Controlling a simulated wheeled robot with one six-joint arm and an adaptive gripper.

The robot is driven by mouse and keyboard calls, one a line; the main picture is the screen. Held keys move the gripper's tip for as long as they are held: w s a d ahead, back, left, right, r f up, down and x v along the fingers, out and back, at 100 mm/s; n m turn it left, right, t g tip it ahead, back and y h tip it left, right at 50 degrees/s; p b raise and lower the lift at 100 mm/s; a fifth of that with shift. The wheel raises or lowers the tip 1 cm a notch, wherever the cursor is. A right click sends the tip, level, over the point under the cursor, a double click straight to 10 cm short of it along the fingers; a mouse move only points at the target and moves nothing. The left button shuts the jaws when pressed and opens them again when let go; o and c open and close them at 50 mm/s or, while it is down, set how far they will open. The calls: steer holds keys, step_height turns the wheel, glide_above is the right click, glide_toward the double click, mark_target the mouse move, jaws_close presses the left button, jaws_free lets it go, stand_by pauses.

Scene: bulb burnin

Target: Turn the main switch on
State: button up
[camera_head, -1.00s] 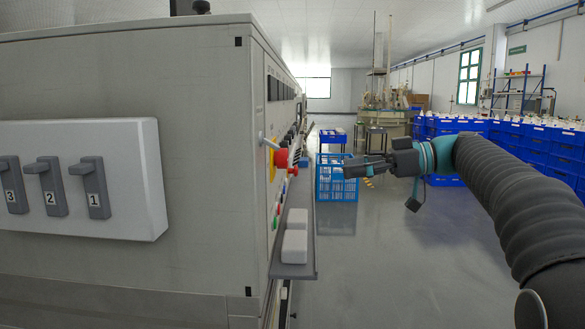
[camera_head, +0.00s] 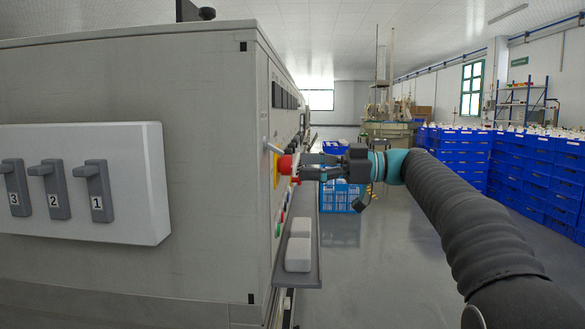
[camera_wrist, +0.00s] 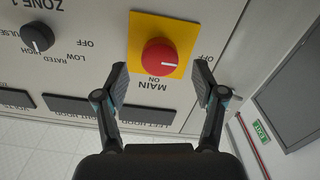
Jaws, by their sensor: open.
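The main switch (camera_wrist: 159,57) is a red round knob with a white line on a yellow plate (camera_wrist: 136,29), labelled MAIN, with ON and OFF marks. In the wrist view its white line points right, roughly toward the OFF mark, and the labels appear upside down. In the head view the red knob (camera_head: 287,165) sticks out from the cabinet's panel side. My gripper (camera_wrist: 160,78) is open, with one finger on each side of the knob. The picture does not show clear contact. In the head view my gripper (camera_head: 303,168) is right at the knob, partly overlapping it.
A black ZONE 1 knob (camera_wrist: 37,37) sits beside the main switch. Below the panel, a grey shelf (camera_head: 312,270) holds white blocks (camera_head: 298,254). A blue crate (camera_head: 341,196) stands beyond my gripper. Numbered levers (camera_head: 98,190) are on the cabinet's near face.

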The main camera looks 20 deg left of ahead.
mark_target(285, 165)
steer(key=shift+x, duration=1.8)
steer(key=c, duration=1.1)
